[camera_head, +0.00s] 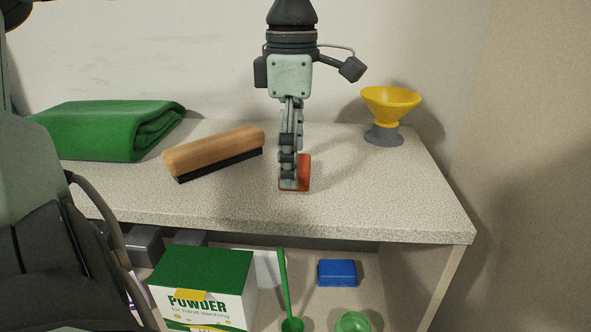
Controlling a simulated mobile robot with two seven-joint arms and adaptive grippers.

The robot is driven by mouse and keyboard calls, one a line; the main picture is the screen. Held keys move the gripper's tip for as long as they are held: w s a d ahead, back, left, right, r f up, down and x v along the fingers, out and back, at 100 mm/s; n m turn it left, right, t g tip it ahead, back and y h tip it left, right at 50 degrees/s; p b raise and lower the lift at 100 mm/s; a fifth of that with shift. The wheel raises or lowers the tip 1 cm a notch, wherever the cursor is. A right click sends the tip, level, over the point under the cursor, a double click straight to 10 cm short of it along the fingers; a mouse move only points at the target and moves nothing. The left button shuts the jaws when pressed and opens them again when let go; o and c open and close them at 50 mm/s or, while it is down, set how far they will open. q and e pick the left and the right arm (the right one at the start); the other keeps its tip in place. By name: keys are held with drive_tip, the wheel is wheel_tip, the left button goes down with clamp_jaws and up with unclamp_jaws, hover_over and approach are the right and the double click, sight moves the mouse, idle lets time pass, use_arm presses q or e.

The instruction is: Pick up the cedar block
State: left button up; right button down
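A small reddish-orange block (304,172), which I take to be the cedar block, lies on the speckled shelf top (370,195) near its middle. My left gripper (289,183) points straight down at it from above, its fingers seen edge-on. The fingers cover the block's left part, and its right side shows beside them. The fingertips are down at the block's level, close to the shelf surface. Whether they are closed on the block or only around it cannot be told from this angle. My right gripper is not in view.
A wooden brush (214,150) and a folded green towel (105,130) lie to the left. A yellow funnel (390,104) stands at the back right. Below are a powder box (205,280), blue block (337,272) and green scoop (285,290). Shelf top right of the block is clear.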

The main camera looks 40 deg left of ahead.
use_arm(q)
drive_tip(key=c, duration=1)
drive_tip(key=shift+r, duration=0.15)
